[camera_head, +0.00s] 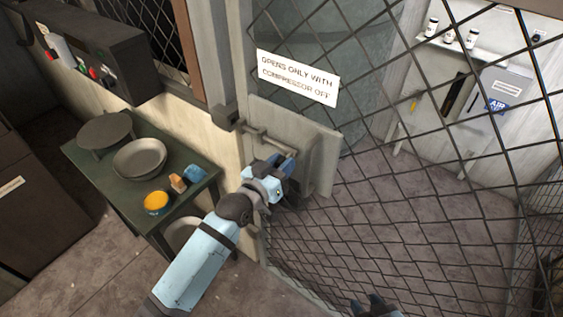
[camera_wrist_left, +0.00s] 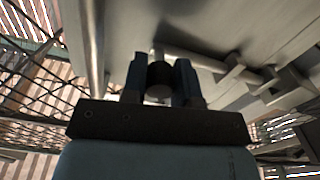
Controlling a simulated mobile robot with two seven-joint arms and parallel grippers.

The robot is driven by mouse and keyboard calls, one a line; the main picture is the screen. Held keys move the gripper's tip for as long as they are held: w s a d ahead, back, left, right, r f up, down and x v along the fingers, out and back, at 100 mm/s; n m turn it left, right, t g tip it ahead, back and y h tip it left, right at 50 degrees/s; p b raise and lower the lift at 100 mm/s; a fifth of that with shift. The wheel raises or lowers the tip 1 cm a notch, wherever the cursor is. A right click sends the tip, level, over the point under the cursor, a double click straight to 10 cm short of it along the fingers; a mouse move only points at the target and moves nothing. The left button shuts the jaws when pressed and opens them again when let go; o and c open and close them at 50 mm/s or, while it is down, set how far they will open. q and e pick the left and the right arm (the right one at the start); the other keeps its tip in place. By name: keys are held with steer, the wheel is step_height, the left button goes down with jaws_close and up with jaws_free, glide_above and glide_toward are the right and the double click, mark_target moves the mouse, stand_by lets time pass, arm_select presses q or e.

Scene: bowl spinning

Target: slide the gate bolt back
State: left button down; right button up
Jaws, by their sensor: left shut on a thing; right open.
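The gate bolt (camera_head: 264,139) is a grey rod on a pale metal plate (camera_head: 326,160) on the mesh gate. Its left end lies close to a dark block (camera_head: 226,117) on the post; I cannot tell whether it is inside it. My left gripper (camera_head: 285,166) is at the right part of the bolt. In the left wrist view its two dark fingers (camera_wrist_left: 160,82) are shut on the bolt's round knob (camera_wrist_left: 159,91), with the rod (camera_wrist_left: 196,61) running right through a bracket (camera_wrist_left: 233,76). My right gripper (camera_head: 375,306) is partly visible at the bottom edge, apart from the gate.
A sign (camera_head: 298,77) about the compressor hangs above the bolt. A control box (camera_head: 98,55) is on the wall. Shelves with bottles show behind the mesh.

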arm_select(q)
steer(key=shift+s+d+f, duration=0.1)
steer(key=shift+s+d, duration=0.05)
steer(key=shift+d, duration=0.1)
steer(key=shift+a, duration=0.1)
steer(key=c, duration=1.2)
jaws_free()
steer(key=shift+c, duration=0.2)
steer(key=o, duration=0.4)
steer(key=shift+c, duration=0.2)
